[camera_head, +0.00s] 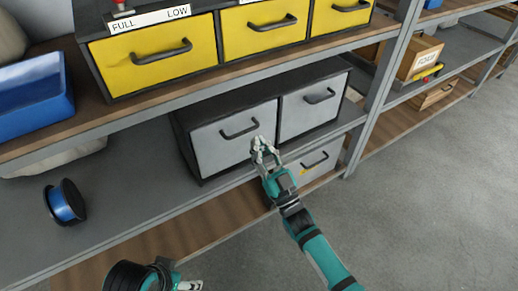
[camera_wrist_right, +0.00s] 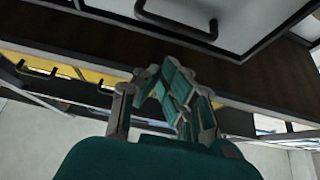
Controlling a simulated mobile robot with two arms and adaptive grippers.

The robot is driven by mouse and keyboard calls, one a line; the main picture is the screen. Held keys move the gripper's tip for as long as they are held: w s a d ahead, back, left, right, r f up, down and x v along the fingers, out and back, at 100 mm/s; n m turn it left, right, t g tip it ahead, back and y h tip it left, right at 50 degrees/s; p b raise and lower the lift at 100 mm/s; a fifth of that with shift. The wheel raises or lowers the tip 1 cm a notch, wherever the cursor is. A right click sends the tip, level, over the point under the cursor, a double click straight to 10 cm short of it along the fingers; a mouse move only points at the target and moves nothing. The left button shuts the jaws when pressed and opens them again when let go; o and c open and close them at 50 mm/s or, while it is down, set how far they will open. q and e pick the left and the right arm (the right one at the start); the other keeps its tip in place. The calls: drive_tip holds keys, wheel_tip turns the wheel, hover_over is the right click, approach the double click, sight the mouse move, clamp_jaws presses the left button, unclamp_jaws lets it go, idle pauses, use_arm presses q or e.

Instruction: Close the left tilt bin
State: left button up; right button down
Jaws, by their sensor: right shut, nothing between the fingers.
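The left tilt bin (camera_head: 228,148) is the left of two light grey fronts with dark handles in a black cabinet on the middle shelf. Its front looks flush with the right grey bin (camera_head: 310,112), with no clear gap at its top. My right gripper (camera_head: 262,146) is shut and empty, in front of the left bin's lower right part. I cannot tell whether it touches the front. In the right wrist view, the right gripper's fingers (camera_wrist_right: 165,95) are below a grey front with a dark handle (camera_wrist_right: 180,24); which bin this is I cannot tell. Part of my left arm shows at the lower left.
Yellow drawers (camera_head: 145,55) stand on the shelf above, beside a blue bin (camera_head: 35,97). A blue spool (camera_head: 66,202) lies on the middle shelf at left. Another grey front (camera_head: 318,160) shows lower down behind my right arm. A shelf post (camera_head: 378,90) stands to the right. The floor at right is clear.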

use_arm(q)
drive_tip(key=shift+s+r, duration=0.1)
drive_tip(key=shift+r, duration=0.15)
use_arm(e)
drive_tip(key=v, duration=1)
drive_tip(key=shift+s, duration=0.1)
